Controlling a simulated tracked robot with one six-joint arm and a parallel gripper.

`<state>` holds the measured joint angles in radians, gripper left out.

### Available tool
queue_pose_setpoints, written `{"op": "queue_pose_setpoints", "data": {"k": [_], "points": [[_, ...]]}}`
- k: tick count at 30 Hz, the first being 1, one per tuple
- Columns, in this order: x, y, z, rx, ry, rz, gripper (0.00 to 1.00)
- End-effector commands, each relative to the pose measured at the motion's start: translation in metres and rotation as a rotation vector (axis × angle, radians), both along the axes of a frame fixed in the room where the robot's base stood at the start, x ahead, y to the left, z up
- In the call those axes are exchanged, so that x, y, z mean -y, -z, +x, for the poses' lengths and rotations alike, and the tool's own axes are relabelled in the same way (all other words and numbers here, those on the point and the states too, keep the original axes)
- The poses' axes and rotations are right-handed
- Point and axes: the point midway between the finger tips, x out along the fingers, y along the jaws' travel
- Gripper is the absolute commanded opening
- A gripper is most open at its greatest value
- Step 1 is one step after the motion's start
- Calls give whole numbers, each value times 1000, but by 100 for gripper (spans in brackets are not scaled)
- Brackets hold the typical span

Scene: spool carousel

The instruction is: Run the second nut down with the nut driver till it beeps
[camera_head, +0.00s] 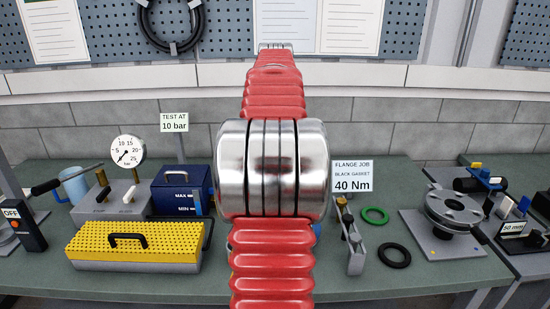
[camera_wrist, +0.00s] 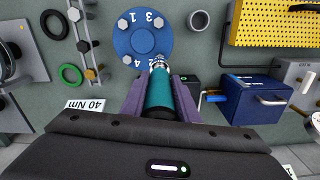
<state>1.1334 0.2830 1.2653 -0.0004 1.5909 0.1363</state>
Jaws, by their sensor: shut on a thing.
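My gripper (camera_wrist: 160,88) is shut on the teal nut driver (camera_wrist: 159,92) in the wrist view, one purple finger on each side. The driver's silver socket end (camera_wrist: 158,62) lies over the lower-right edge of the round blue flange (camera_wrist: 144,30). It hides that bolt position, so I cannot tell whether it is seated on a nut. Metal bolt ends or nuts show at the flange's upper left (camera_wrist: 122,25) and upper right (camera_wrist: 158,21). Painted numbers sit beside the positions. In the head view my arm hides the gripper, the driver and nearly all of the flange.
A 40 Nm sign (camera_head: 352,177) stands beside a bolt rack (camera_head: 352,243). A green ring (camera_head: 375,216) and black ring (camera_head: 394,255) lie right of it. A blue tank (camera_head: 182,190), yellow perforated box (camera_head: 135,246) and pressure gauge (camera_head: 126,151) stand left.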

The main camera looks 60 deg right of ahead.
Motion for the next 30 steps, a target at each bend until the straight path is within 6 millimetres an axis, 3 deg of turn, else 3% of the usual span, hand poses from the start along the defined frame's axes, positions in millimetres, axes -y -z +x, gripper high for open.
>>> {"op": "queue_pose_setpoints", "data": {"k": [30], "points": [[-1, 54, 0, 1, -1, -2, 0]]}}
